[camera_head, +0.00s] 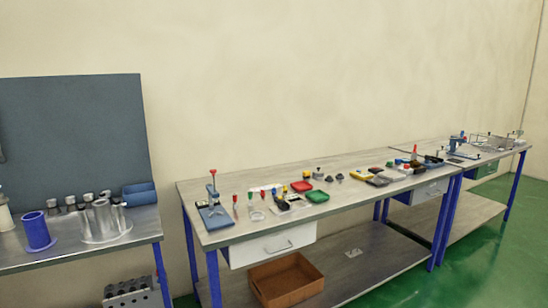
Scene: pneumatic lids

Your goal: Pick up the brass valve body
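I cannot pick out the brass valve body for certain. The long workbench (350,212) in the middle carries many small parts. More yellowish parts lie left of the trays. All are too small and distant to name surely. My gripper and arm are not in view.
A blue-based press (215,212) stands at the bench's left end. A brown crate (287,281) sits on the lower shelf. The left metal bench (90,262) holds a blue cylinder (38,232) and metal cylinders. Green floor (480,270) is open at right.

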